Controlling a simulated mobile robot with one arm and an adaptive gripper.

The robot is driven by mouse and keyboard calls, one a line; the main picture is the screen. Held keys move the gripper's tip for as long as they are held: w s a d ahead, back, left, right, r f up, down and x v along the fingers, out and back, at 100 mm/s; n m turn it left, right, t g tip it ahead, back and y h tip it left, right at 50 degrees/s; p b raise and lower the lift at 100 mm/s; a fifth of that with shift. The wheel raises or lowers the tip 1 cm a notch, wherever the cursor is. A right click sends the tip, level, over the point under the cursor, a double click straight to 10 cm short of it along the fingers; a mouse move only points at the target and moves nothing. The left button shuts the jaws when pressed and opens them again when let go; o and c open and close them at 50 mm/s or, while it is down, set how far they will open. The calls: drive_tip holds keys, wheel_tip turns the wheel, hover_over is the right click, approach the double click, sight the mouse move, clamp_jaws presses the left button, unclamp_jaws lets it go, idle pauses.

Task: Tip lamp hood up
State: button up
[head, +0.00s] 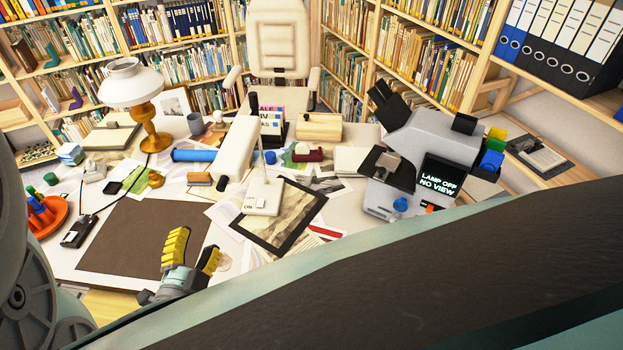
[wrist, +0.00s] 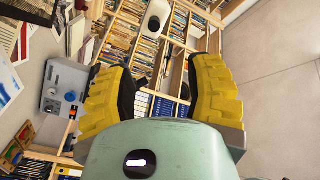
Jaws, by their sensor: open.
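A white desk lamp has a long, narrow hood (head: 238,150) that slants down toward the front left over the middle of the desk. A thin stem joins it to a square white base (head: 263,198) with a switch panel. My gripper (head: 192,252) is open and empty, with yellow ribbed fingers. It is near the desk's front edge, apart from the hood and in front and to the left of it. In the wrist view, my gripper (wrist: 162,75) points toward the shelves, with nothing between its fingers.
A grey device (head: 425,140) reading "LAMP OFF NO VIEW" stands right. A brass lamp with a white shade (head: 132,85) stands back left. A black-framed print (head: 283,225) lies by the lamp base. The brown mat (head: 140,240) is mostly clear. A chair (head: 278,40) stands behind the desk.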

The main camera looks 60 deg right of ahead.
sight(219, 193)
drive_tip(key=x, duration=1)
drive_tip(key=f+x, duration=0.1)
drive_tip(key=x, duration=0.5)
drive_tip(key=shift+s+d, duration=0.1)
drive_tip(key=shift+s, duration=0.1)
drive_tip(key=shift+o, duration=0.3)
clamp_jaws()
